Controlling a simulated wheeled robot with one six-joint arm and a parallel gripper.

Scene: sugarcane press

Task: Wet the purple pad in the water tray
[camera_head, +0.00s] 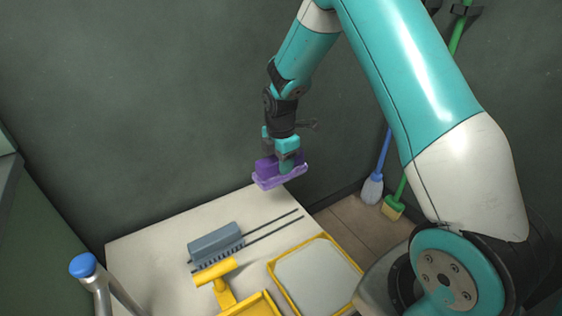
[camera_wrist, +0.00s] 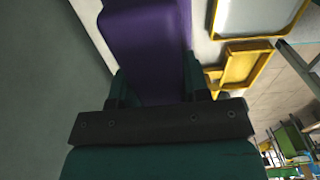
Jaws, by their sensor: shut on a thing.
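The purple pad (camera_head: 280,178) is a purple block with a paler purple underside. My gripper (camera_head: 283,155) is shut on its upper part and holds it in the air near the table's back edge. In the wrist view the pad (camera_wrist: 145,45) fills the space between my gripper's fingers (camera_wrist: 156,85). The water tray (camera_head: 297,248) is shallow, with a yellow rim and a pale grey, flat inside. It lies on the table, lower and to the right of the pad, apart from it. In the wrist view the tray (camera_wrist: 238,38) is at the upper right.
On the white table (camera_head: 150,250) lie a grey-blue toothed block (camera_head: 214,243) with two thin dark rods and a yellow handled tool (camera_head: 215,272). A yellow container (camera_head: 257,304) is at the front. A blue-capped post (camera_head: 83,266) stands at the left. Brooms (camera_head: 373,188) lean on the wall.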

